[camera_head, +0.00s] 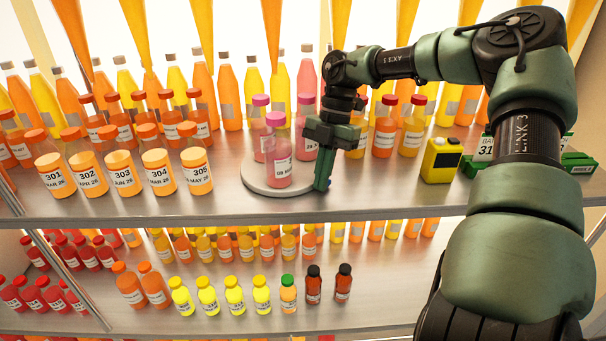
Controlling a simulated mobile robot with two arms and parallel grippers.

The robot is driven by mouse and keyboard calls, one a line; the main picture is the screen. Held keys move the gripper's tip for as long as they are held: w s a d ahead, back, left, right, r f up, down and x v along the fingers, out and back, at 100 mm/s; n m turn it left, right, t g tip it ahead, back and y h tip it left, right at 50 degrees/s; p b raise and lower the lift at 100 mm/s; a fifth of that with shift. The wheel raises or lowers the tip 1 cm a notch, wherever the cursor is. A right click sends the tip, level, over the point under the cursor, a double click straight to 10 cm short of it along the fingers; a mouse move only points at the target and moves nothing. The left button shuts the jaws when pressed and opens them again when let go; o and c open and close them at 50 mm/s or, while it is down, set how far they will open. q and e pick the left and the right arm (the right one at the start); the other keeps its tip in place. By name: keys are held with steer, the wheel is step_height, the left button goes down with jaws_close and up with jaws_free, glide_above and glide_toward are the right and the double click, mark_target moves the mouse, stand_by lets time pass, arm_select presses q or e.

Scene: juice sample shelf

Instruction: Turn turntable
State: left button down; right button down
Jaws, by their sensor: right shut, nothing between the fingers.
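The turntable (255,186) is a round, light grey disc on the upper shelf, near the middle of the picture. Several pink bottles with pink or magenta caps stand on it; the front pink bottle (278,160) has a white label. My right gripper (322,184) points down at the disc's right side, just right of the front bottle. Its fingers are shut with nothing between them. The fingertips are at or very near the disc's right edge; I cannot tell whether they touch it. The gripper hides part of the disc's right side. My left gripper is not in view.
Numbered orange jars (124,174) stand left of the turntable. Red-capped bottles (384,128) stand behind and right of my gripper. A yellow and black device (441,160) is further right. The upper shelf (220,207) is bare along its front edge. A lower shelf holds more small bottles.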

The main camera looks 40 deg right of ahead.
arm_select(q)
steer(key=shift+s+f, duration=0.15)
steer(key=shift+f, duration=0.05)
arm_select(e)
steer(key=shift+d, duration=0.7)
steer(key=shift+w+d, duration=0.1)
